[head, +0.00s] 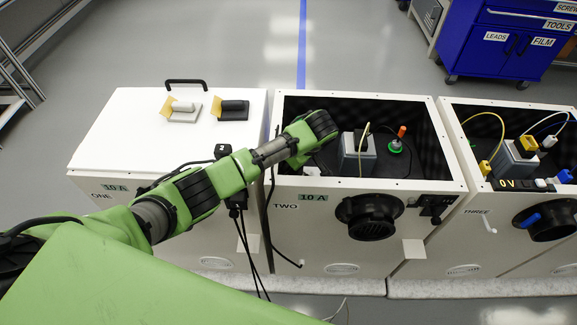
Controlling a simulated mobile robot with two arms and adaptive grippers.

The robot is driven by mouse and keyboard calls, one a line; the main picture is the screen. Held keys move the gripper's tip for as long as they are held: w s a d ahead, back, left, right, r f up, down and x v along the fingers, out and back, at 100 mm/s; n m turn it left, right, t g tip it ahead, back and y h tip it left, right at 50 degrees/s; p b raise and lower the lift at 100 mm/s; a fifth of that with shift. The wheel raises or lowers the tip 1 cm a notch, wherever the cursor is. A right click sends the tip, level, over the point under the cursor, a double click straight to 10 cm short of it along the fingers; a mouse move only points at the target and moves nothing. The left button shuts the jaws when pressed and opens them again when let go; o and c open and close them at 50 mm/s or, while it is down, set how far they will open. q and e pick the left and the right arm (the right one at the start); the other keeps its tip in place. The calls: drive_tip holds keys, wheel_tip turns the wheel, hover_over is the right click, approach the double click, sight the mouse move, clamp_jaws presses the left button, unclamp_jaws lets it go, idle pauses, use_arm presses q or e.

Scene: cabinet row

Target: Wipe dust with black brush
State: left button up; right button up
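The black brush (234,107) lies on the white top of cabinet one, with a black handle and pale yellow bristles at its left end. A similar white-handled brush (182,106) lies to its left. My green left arm comes in from the left, crosses the front of cabinet one and ends over the open cabinet two (287,140). Its last visible part is a black-banded joint; the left gripper's fingers do not show beyond it. My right gripper is out of the picture. I cannot make out any dust.
Cabinet two's dark interior holds a grey block (357,155) and an orange-and-green part (398,142). Open cabinet three (455,150) stands at right with wires and plugs. Cabinet one (120,130) has a black handle (186,83) at its back edge. Cables hang before the cabinets. A blue tool cart (478,55) stands behind.

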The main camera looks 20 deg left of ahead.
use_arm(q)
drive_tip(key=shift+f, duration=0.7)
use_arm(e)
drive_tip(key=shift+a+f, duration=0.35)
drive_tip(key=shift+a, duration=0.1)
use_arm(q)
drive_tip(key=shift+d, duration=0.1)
